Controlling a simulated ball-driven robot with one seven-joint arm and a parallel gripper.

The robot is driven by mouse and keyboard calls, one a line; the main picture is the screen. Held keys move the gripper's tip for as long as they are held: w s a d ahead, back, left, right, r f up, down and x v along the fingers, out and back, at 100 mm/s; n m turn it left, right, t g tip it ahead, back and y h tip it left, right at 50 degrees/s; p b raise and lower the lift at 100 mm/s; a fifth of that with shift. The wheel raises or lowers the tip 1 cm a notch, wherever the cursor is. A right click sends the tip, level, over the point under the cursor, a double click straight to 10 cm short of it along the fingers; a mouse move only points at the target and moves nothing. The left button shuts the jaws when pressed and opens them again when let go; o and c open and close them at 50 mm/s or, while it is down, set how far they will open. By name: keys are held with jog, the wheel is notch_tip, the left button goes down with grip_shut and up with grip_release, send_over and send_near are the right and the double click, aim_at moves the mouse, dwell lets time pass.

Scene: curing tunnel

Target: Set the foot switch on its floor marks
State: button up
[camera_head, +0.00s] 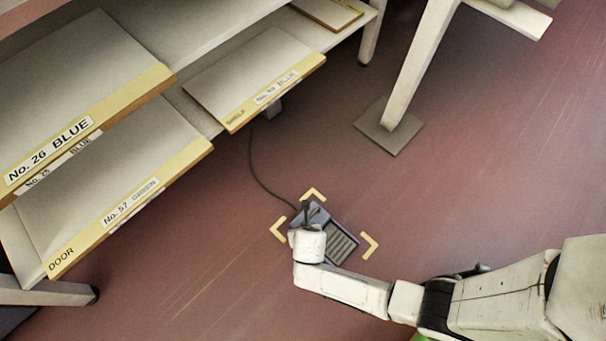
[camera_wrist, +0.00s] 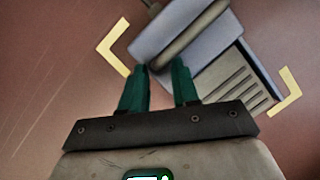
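The foot switch (camera_head: 343,243) is a blue-grey box with a ribbed pedal. It lies on the floor between pale yellow corner marks (camera_head: 371,246), inside their outline as far as I can see. Its ribbed part (camera_wrist: 232,92) and a raised rounded bar (camera_wrist: 190,36) show in the wrist view, with corner marks (camera_wrist: 113,48) on either side. My gripper (camera_wrist: 161,66) has its two green fingers apart, at the near end of the bar. I see no clear contact. In the head view my wrist covers the fingers, part of the switch and the near floor mark.
A dark cable (camera_head: 252,165) runs from the switch back under the shelving. Shelves with labelled panels (camera_head: 255,78) overhang the floor at the left. A pale post on a square foot plate (camera_head: 388,126) stands behind. The floor to the right is clear.

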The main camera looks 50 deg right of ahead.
jog(key=shift+o, duration=0.7)
jog(key=shift+r, duration=0.1)
jog(key=p+v, duration=0.8)
jog(key=v, duration=0.4)
jog(key=s+d+r+m+g, duration=0.1)
jog(key=s+d+r+m, duration=0.1)
jog(key=r+m, duration=0.5)
jog(key=s+d+r+m+g+y, duration=0.1)
jog(key=d+r+m, duration=0.4)
jog(key=m, duration=0.8)
jog(key=s+d+r+m+y, duration=0.1)
jog(key=s+d+r+m, duration=0.2)
jog(key=r+m, duration=0.7)
jog(key=shift+d+r+g, duration=0.25)
jog(key=shift+r+g, duration=0.15)
jog(key=shift+r, duration=0.3)
